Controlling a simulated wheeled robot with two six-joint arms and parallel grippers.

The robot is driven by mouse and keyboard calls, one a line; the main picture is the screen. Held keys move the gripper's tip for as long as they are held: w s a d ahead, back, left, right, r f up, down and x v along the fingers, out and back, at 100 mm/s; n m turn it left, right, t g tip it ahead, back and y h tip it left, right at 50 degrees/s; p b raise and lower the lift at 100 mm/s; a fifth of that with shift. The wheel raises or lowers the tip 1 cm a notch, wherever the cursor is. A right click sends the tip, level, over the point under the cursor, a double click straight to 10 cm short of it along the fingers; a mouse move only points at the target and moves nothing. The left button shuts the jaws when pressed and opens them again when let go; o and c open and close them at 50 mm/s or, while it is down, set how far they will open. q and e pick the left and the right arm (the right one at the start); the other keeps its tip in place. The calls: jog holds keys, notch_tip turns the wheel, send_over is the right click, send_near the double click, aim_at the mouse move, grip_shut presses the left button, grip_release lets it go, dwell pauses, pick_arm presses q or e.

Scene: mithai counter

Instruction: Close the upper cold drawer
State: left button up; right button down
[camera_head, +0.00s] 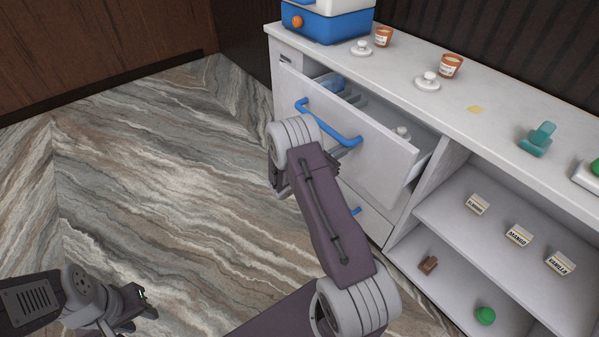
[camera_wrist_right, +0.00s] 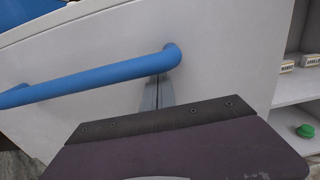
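The upper cold drawer (camera_head: 345,125) is pulled out of the white counter, with its white front tilted in the picture and white and blue items showing inside. Its blue bar handle (camera_head: 330,122) also crosses the right wrist view (camera_wrist_right: 90,78). My right gripper (camera_wrist_right: 158,92) is at the drawer front, its two fingers together just below the handle's right end; nothing shows between them. Whether they touch the front is unclear. In the head view my wrist mostly hides that gripper. My left gripper (camera_head: 143,300) is low at the left, far from the drawer, its finger gap unclear.
A lower drawer (camera_head: 370,222) with a blue handle sits below. The counter top (camera_head: 400,65) holds a blue box (camera_head: 328,25), orange-brown cups (camera_head: 451,66), white lids and a teal item (camera_head: 538,139). Open shelves (camera_head: 450,215) with small labels are at right. The floor at left is clear.

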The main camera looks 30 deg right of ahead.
jog(key=d, duration=0.7)
jog(key=w+d+b, duration=0.1)
jog(key=d, duration=0.3)
jog(key=shift+d, duration=0.3)
pick_arm(q)
jog(key=shift+a+f, duration=0.15)
jog(key=shift+f, duration=0.3)
pick_arm(e)
jog(key=shift+r, duration=0.2)
